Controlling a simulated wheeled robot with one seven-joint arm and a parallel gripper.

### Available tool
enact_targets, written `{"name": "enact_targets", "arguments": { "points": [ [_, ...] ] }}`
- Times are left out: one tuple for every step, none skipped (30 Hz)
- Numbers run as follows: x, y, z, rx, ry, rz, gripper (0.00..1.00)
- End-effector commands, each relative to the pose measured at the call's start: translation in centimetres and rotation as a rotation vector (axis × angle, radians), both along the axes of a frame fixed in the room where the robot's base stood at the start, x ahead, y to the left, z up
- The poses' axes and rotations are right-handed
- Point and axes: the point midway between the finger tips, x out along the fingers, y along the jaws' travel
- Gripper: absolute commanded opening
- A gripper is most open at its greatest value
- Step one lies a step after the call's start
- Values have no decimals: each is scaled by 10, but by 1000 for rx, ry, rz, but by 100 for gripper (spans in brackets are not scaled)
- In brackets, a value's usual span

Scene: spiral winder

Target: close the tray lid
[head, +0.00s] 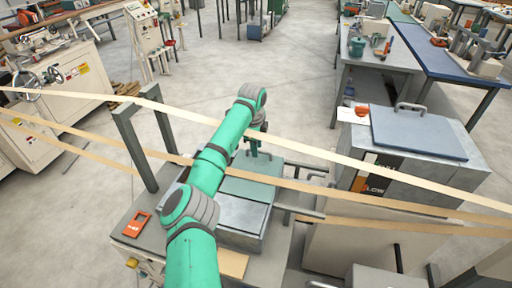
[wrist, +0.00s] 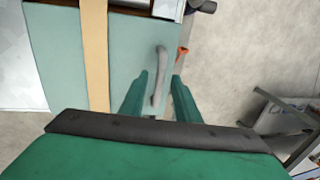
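The tray (head: 238,238) is a grey metal box on a bench below my arm. Its grey-green lid (head: 262,165) lies over the far part, and bare grey metal shows nearer me. How far the lid is open I cannot tell. In the wrist view the lid (wrist: 60,70) fills the upper left, with a grey bar handle (wrist: 161,65) near its right edge. My gripper (wrist: 160,76) is open, its two green fingers on either side of the handle; contact is unclear. In the head view my gripper (head: 259,150) is small and partly hidden by my arm.
Pale wooden strips (head: 330,155) stretch across the scene, passing close to my arm; one (wrist: 95,55) crosses above the lid. A grey metal frame (head: 140,145) stands left of the tray. A cabinet with a handled blue-grey top (head: 415,132) stands right. Open floor lies beyond.

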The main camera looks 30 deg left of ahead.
Motion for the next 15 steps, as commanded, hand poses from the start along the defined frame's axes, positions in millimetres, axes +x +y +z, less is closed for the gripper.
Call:
{"name": "enact_targets", "arguments": {
  "points": [
    [0, 0, 3, 0, -1, 0, 29],
    [-1, 0, 6, 0, -1, 0, 29],
    [-2, 0, 10, 0, -2, 1, 29],
    [-2, 0, 14, 1, -3, 1, 29],
    [-3, 0, 19, 1, -3, 1, 29],
    [-5, 0, 25, 0, -2, 1, 29],
    [-6, 0, 31, 1, -3, 1, 29],
    [-6, -1, 37, 1, -4, 1, 29],
    [-8, -1, 45, 2, -4, 1, 29],
    [-9, -1, 50, 2, -4, 1, 29],
    [-10, -1, 56, 1, -3, 1, 29],
    [-12, -2, 63, 2, -4, 0, 29],
    [-13, -2, 69, 2, -4, 0, 29],
    [-14, -2, 73, 1, -2, 0, 29],
    [-15, -2, 79, 1, -2, 1, 29]
  ]
}}
